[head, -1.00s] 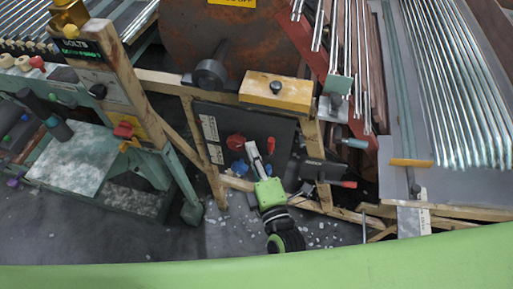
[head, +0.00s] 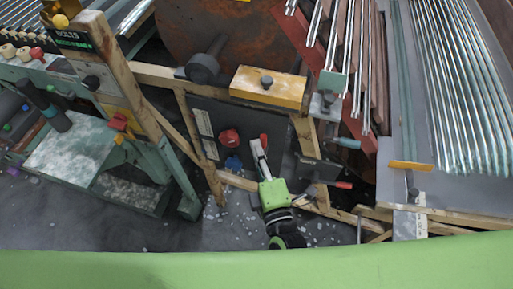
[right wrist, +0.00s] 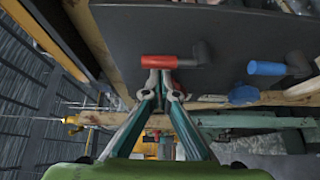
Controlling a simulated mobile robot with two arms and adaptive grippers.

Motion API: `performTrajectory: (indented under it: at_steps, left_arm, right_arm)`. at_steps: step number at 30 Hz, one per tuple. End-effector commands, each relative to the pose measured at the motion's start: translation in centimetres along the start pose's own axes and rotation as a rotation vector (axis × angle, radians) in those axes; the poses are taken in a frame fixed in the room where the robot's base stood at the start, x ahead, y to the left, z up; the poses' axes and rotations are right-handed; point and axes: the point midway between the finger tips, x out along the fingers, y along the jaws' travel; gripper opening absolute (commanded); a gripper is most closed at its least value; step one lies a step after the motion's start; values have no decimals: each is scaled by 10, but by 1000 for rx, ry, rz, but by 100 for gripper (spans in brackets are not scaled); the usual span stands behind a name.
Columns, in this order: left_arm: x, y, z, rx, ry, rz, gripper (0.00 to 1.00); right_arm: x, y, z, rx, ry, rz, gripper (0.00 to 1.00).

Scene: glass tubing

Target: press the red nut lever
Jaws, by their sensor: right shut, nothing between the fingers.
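A dark panel (head: 205,110) in the middle of the head view carries a red knob (head: 229,138), a small red lever (head: 264,141) and a blue knob (head: 233,163). My right gripper (head: 257,147), with its green body, reaches up to the panel, its fingertips beside the small red lever. In the right wrist view, the fingertips (right wrist: 160,82) are together and empty, just below a red lever handle (right wrist: 160,62) with a dark hub on its right. I cannot tell whether they touch it. No label naming the nut lever is readable. My left gripper is out of view.
A blue handle (right wrist: 266,68) is right of the red one in the right wrist view. Wooden beams (head: 165,75) frame the panel. A red-handled lever (head: 343,185) stands at the right. A post with a BOLTS sign (head: 68,37) is at the left; glass tubes (head: 450,90) lie at the right.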

Motion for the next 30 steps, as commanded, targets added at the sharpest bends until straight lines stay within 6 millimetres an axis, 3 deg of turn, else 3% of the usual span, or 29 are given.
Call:
performTrajectory:
  at_steps: [14,30]
  left_arm:
    - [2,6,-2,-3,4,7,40]
    - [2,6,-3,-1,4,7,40]
  right_arm:
    - [-2,0,4,65,1,40,0]
    - [-12,-2,22,277,0,165,0]
